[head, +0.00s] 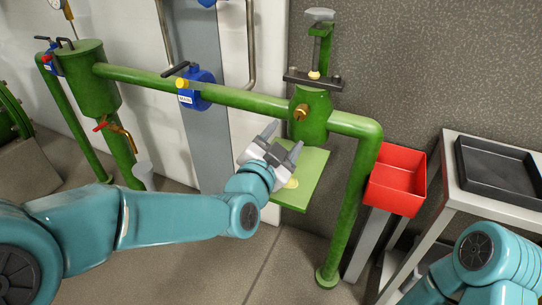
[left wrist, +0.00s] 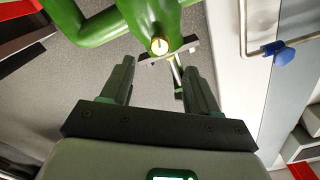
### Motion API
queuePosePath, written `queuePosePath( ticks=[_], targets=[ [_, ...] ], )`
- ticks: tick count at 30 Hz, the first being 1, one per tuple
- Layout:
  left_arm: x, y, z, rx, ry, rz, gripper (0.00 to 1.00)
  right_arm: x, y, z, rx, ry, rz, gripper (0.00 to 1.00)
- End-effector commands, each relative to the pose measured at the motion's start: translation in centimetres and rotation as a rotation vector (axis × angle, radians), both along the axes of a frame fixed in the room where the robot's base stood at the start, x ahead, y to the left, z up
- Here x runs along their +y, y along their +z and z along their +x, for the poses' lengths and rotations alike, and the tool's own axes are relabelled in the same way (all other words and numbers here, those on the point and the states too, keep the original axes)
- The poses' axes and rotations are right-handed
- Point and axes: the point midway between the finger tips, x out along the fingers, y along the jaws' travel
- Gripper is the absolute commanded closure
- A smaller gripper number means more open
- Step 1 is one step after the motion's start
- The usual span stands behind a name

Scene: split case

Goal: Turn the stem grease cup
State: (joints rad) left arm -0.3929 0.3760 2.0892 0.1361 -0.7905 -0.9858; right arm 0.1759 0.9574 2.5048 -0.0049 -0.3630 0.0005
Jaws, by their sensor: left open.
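A small round brass cup (head: 300,112), which looks like the stem grease cup, sits on the front of the green valve body (head: 314,122). In the left wrist view the brass cup (left wrist: 159,46) shows end-on, beyond and between the fingers. My left gripper (head: 282,140) is open and empty, below and a little left of the cup in the head view, with its fingers pointing up towards it. It also shows in the left wrist view (left wrist: 157,70). No contact with the cup is visible. My right arm shows at the lower right, but its gripper is out of frame.
A green pipe (head: 245,99) runs left from the valve to a blue fitting (head: 197,88) and a green pot (head: 84,80). A green plate (head: 309,172) lies below the valve. A red bin (head: 398,180) and a black tray (head: 497,172) stand right.

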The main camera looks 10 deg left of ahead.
Motion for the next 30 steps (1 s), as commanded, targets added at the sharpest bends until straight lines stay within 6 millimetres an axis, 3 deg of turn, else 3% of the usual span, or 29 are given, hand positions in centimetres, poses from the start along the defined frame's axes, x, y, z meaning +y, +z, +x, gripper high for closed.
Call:
queuePosePath(
  ticks=[3, 10, 30],
  targets=[
    [0.9, 0.1, -2.7, 0.0, 0.0, -0.001, 0.4, 0.0, 0.0, 0.0, 0.0, 0.0, 0.0, 0.57],
    [1.8, 0.0, -5.7, 0.001, -0.001, 0.0, 0.4, 0.0, 0.1, 0.0, 0.0, 0.0, 0.0, 0.57],
    [2.0, 0.0, -6.1, 0.001, 0.0, 0.0, 0.4, 0.0, 0.1, 0.0, 0.0, 0.0, 0.0, 0.57]
  ],
)
